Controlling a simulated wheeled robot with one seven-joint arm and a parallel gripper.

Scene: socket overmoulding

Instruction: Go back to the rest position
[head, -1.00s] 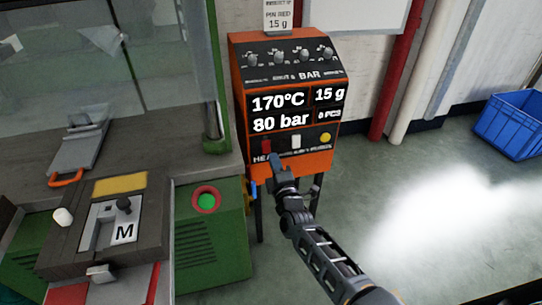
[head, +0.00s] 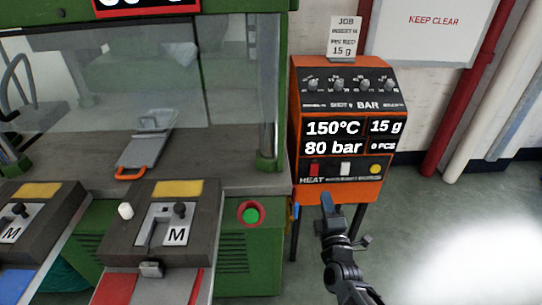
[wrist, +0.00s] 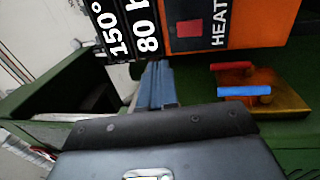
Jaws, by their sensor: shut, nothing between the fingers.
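The box's display (head: 333,138) reads 150°C, 80 bar, 15 g and 0 PCS. In the wrist view the red HEAT switch (wrist: 189,29) and part of the display (wrist: 147,40) show at the top, turned sideways. My wrist's dark housing fills the bottom of that view.
The green press (head: 235,245) with its glass guard stands left of the box. A green button with a red ring (head: 251,214) is on the press. Open floor lies to the right.

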